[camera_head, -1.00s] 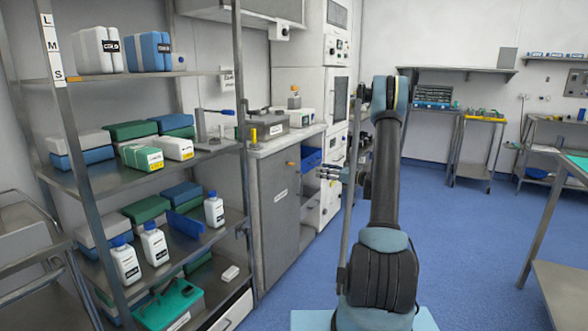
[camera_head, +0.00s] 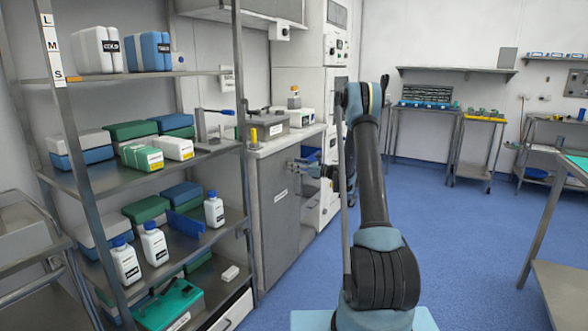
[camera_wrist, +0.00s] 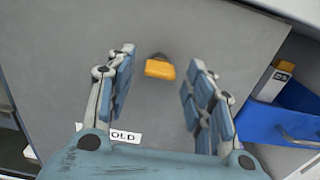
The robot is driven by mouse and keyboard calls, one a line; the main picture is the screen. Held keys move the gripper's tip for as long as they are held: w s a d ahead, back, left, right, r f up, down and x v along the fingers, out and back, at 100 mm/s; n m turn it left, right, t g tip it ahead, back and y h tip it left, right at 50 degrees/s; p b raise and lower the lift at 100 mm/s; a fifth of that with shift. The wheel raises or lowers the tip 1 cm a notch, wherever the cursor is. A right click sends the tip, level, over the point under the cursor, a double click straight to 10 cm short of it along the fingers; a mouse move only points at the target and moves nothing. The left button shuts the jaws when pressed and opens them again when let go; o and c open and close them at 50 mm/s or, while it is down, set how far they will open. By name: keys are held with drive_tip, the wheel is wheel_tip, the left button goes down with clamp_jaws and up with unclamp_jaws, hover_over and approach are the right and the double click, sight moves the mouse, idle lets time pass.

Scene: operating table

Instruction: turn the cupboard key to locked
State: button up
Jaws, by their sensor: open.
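The cupboard (camera_head: 272,225) stands past the shelf rack, its plain grey door (camera_wrist: 85,50) filling most of the wrist view. The orange key (camera_wrist: 160,69) sticks out of a dark lock in that door, with its broad head lying roughly crosswise in the wrist view. My gripper (camera_wrist: 159,62) is open, with one finger on each side of the key and a gap to both. In the head view my gripper (camera_head: 300,168) is at the upper part of the cupboard door and hides the key. Contact with the door cannot be told.
A white label (camera_wrist: 123,135), partly covered by my gripper, is on the door. The metal shelf rack (camera_head: 130,180) with boxes and bottles stands at left. Blue floor (camera_head: 440,240) is clear at right.

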drive_tip(key=shift+w+a, duration=0.3)
drive_tip(key=shift+a, duration=0.25)
drive_tip(key=c, duration=1.1)
drive_tip(key=shift+o, duration=0.2)
